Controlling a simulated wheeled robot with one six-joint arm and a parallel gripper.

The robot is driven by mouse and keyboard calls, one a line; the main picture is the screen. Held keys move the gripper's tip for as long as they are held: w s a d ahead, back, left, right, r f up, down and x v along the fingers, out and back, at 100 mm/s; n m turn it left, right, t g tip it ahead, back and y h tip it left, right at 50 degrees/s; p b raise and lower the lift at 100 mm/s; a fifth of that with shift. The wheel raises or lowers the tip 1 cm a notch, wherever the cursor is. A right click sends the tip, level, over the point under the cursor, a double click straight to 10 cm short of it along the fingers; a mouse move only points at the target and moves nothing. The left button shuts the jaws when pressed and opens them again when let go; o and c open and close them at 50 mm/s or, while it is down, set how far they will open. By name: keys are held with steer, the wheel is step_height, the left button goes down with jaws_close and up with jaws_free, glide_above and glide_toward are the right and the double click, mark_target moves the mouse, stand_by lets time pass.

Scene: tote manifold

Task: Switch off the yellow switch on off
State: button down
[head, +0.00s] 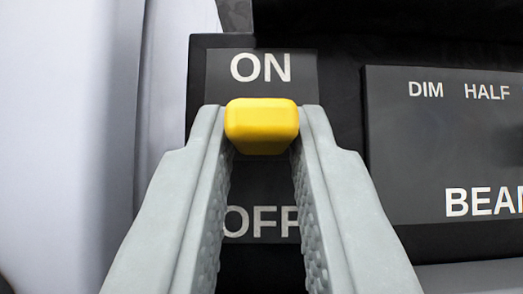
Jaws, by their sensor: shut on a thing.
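The yellow switch (262,126) is a small rounded knob on a dark plate (262,72). The plate has a white "ON" label above the switch and an "OFF" label below it. The knob sits just under "ON", at the upper end of the plate. My gripper (262,118) comes from below with its two grey fingers on either side of the knob. The fingertips are shut on the yellow knob. The fingers partly cover the edges of the "OFF" label and hide the plate's lower sides.
To the right is another dark panel (420,150) marked "DIM", "HALF" and "BEAM", the last cut off by the frame. A pale, smooth surface (70,120) fills the left side. The area between the fingers, over "OFF", is clear.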

stand_by(0.3)
steer(key=c, duration=1.3)
jaws_free()
steer(key=shift+f, duration=0.1)
steer(key=v, duration=1.7)
steer(key=shift+f, duration=0.25)
